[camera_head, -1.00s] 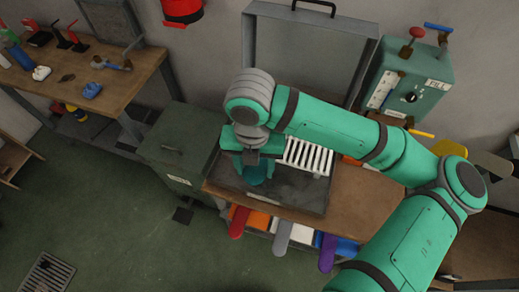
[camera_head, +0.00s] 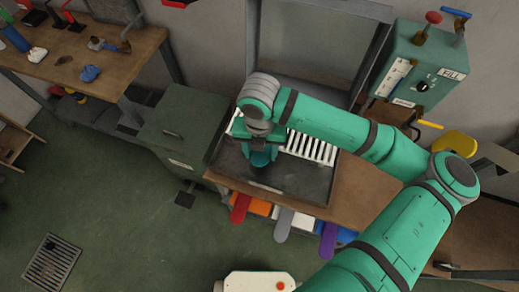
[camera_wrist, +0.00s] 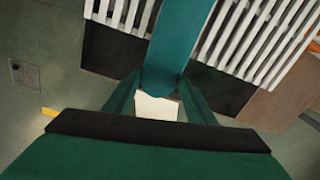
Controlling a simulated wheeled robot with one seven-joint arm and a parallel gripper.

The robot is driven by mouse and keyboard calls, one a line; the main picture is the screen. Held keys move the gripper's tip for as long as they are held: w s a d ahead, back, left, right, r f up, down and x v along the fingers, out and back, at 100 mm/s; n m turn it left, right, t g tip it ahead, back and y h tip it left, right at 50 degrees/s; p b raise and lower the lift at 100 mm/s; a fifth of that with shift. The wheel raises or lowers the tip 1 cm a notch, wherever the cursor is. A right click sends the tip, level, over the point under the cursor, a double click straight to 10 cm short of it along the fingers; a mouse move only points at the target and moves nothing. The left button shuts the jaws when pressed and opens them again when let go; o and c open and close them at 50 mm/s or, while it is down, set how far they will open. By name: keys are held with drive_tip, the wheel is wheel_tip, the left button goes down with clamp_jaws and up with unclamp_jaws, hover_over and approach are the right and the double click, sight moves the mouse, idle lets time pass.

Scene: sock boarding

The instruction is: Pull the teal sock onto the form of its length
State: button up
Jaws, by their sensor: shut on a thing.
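My gripper (camera_head: 262,148) is over the dark tray on the bench, in front of the white slatted rack. In the wrist view my gripper (camera_wrist: 158,98) is shut on the teal sock (camera_wrist: 182,45). The sock shows as a long ribbed strip running away from the fingers across the slats. A cream patch (camera_wrist: 156,108) shows between the fingertips. In the head view only a bit of teal shows under the gripper; the arm hides the rest. Flat forms stick out at the bench front: red (camera_head: 241,208), grey (camera_head: 284,224) and purple (camera_head: 328,240).
The white rack (camera_head: 312,148) stands in the dark tray (camera_head: 300,185). A green cabinet (camera_head: 183,130) is left of the bench. Floor is open at front left.

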drive_tip(key=shift+d+f, duration=0.2)
drive_tip(key=shift+d, duration=0.15)
drive_tip(key=o, duration=0.9)
drive_tip(key=shift+s, duration=0.1)
drive_tip(key=shift+c, duration=0.2)
drive_tip(key=shift+a+r, duration=0.1)
drive_tip(key=shift+r, duration=0.3)
wheel_tip(320, 180, up, 10)
drive_tip(key=shift+s, duration=0.3)
